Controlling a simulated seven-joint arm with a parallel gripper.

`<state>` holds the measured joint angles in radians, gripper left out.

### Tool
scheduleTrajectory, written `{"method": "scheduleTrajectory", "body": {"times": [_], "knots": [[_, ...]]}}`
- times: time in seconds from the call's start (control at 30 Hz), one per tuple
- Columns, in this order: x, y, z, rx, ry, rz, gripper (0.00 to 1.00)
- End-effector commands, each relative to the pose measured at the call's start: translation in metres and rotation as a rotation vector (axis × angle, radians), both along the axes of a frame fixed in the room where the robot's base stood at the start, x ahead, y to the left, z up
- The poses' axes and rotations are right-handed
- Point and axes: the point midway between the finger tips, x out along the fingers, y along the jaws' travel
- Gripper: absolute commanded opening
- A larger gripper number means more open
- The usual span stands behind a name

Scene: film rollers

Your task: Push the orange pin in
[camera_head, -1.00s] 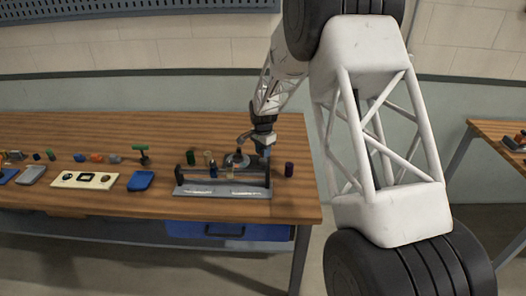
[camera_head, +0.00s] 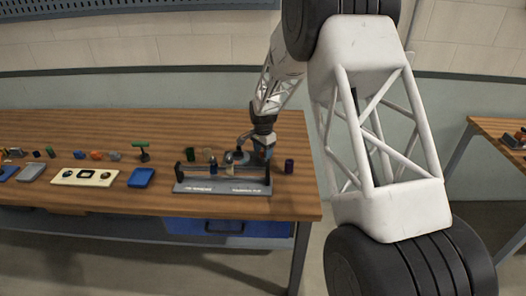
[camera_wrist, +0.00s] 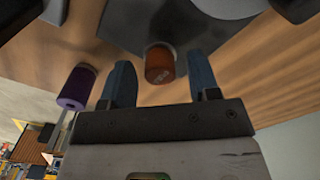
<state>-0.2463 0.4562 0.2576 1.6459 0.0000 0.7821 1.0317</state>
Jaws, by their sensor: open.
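The orange pin (camera_wrist: 159,65) shows in the wrist view as a short, round, orange-brown end with small marking on its face. It sticks out from a dark grey part of the fixture (camera_wrist: 136,20). My gripper (camera_wrist: 160,74) is open, with one blue finger on each side of the pin and gaps visible between. In the head view my gripper (camera_head: 258,156) is at the right end of the grey fixture (camera_head: 222,187), low over the table. The pin cannot be made out there.
A purple cylinder (camera_head: 289,166) stands just right of the fixture and also shows beside my left finger in the wrist view (camera_wrist: 76,88). A blue block (camera_head: 141,178) and a cream tray (camera_head: 61,178) lie to the left.

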Motion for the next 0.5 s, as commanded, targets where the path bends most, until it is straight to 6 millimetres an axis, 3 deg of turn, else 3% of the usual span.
{"method": "scheduleTrajectory", "body": {"times": [0.27,0.5], "knots": [[0.0,0.0,0.021,0.001,-0.002,0.0,0.56],[0.0,0.0,0.052,0.001,-0.002,0.0,0.56]]}}
